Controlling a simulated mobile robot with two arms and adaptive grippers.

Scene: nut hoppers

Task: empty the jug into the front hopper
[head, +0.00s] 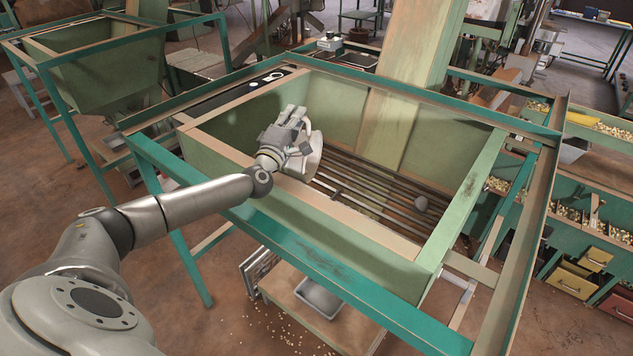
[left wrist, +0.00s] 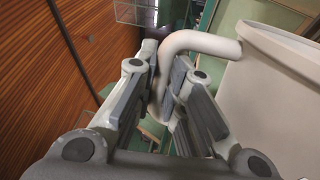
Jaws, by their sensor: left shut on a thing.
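The front hopper (head: 330,213) is a large green bin with wooden rims in a teal frame, with dark slats across its inside. My left gripper (head: 297,128) is over the hopper's left part, shut on the handle of the pale jug (head: 309,160). The jug looks tipped over above the slats. In the left wrist view the jug's handle (left wrist: 200,42) passes between the fingers (left wrist: 165,95), with the jug's body on the right. The jug's contents are hidden, and I see no stream falling. My right gripper is not in view.
Another green hopper (head: 105,70) stands at the back left. A grey tray (head: 318,298) sits below the front hopper. A wide green post (head: 405,85) rises at the hopper's back.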

